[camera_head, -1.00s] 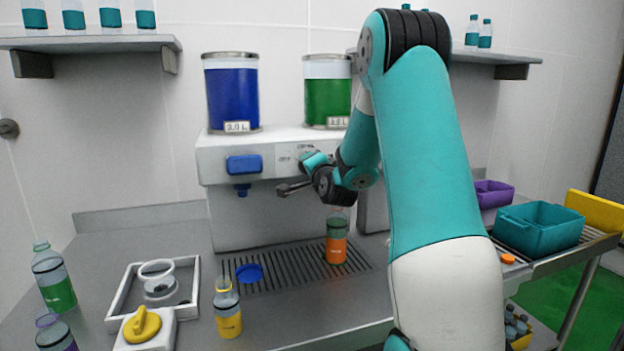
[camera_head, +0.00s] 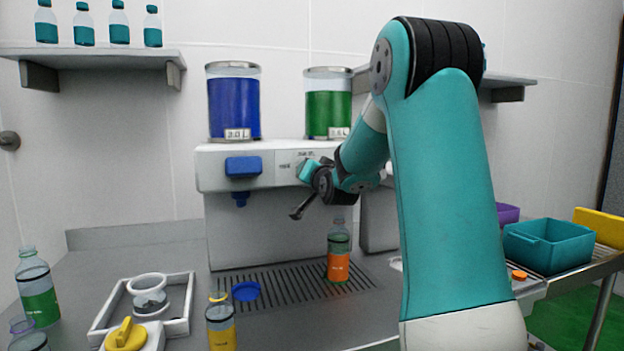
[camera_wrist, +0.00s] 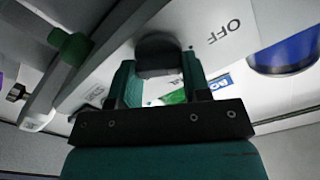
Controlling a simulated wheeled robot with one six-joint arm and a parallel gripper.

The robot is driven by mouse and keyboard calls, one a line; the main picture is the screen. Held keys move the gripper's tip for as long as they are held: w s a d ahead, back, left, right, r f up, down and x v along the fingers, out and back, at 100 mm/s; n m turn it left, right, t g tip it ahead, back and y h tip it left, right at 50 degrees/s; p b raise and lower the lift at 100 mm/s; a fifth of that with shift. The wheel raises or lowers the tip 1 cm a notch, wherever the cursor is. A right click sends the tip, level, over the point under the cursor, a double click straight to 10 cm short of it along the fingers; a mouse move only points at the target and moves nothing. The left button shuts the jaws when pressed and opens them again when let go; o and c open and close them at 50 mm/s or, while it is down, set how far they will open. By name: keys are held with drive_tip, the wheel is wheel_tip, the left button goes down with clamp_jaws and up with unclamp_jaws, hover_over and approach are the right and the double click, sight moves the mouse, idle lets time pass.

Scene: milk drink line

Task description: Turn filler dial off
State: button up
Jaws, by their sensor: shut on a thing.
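The filler machine (camera_head: 225,165) stands against the back wall, with blue and green tanks on top. My gripper (camera_head: 308,172) is at its front panel, right of the blue nozzle block. In the wrist view, my gripper's teal fingers (camera_wrist: 158,66) are shut on a dark round dial (camera_wrist: 158,52). The OFF mark (camera_wrist: 222,32) shows on the panel beside the dial, to the right of it. Another label is partly hidden behind the fingers. The dial is hidden in the head view, and its pointer direction cannot be told.
An orange and green bottle (camera_head: 339,255) stands on the drip grille (camera_head: 295,286), below my wrist. A blue cap (camera_head: 246,291) lies at the grille's left. A yellow bottle (camera_head: 221,328) and a white tray (camera_head: 180,327) stand in front. Teal bin (camera_head: 547,247) at right.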

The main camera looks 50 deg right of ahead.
drive_tip(key=shift+r, duration=0.1)
idle(0.3)
drive_tip(key=o, duration=0.9)
drive_tip(key=shift+w, duration=0.1)
drive_tip(key=b+v, duration=0.4)
drive_tip(key=v, duration=1.3)
drive_tip(key=shift+a, duration=0.2)
